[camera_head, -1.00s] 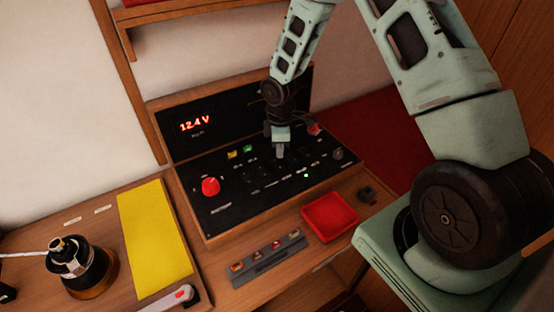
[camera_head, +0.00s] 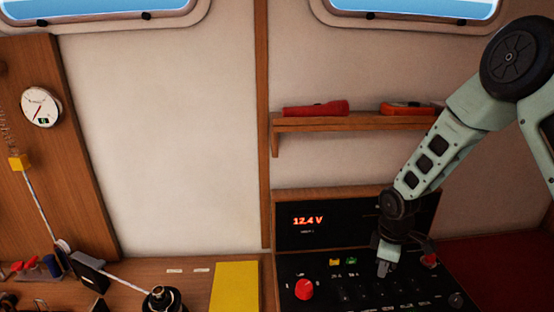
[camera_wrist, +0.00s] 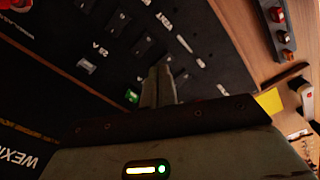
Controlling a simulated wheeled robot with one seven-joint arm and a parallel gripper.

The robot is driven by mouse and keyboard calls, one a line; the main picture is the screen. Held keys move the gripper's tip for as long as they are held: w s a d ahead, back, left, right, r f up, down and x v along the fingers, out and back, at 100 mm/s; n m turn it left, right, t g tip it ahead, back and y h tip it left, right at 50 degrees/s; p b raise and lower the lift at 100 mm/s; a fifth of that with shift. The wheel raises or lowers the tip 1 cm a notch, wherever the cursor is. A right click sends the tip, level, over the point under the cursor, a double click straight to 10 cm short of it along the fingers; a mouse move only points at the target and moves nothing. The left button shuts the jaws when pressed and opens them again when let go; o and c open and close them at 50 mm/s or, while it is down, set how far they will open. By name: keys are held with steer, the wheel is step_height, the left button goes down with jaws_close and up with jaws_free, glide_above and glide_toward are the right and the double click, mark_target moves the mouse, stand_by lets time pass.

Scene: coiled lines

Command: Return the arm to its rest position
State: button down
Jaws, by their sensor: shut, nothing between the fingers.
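My gripper (camera_head: 384,268) is in front of the black switch panel (camera_head: 330,268), over its row of switches, with its fingers together and nothing between them. In the wrist view the shut fingers (camera_wrist: 158,88) point at the panel face among small switches. I cannot tell whether the fingertips touch the panel. My arm reaches in from the right, bent at the elbow. The panel has a red knob (camera_head: 304,289), a yellow switch (camera_head: 335,262), a green switch (camera_head: 352,260) and a lit "12.4 V" display (camera_head: 308,220).
A wooden shelf (camera_head: 350,123) with a red flashlight (camera_head: 316,108) and an orange case (camera_head: 408,108) is above the panel. A yellow mat (camera_head: 236,286) and a dark winch-like drum with white line (camera_head: 163,300) are left.

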steer(key=s+a+r+m+b, duration=0.2)
steer(key=s+a+r+b, duration=0.45)
steer(key=s+a, duration=0.55)
steer(key=s+a+r+m+b, duration=0.1)
steer(key=s+a+b, duration=0.1)
steer(key=s, duration=0.6)
steer(key=s+a+r+b, duration=0.1)
steer(key=s+a+b, duration=0.1)
steer(key=s, duration=0.6)
steer(key=shift+a+m+y, duration=0.3)
steer(key=shift+a+m, duration=0.1)
steer(key=shift+a, duration=0.4)
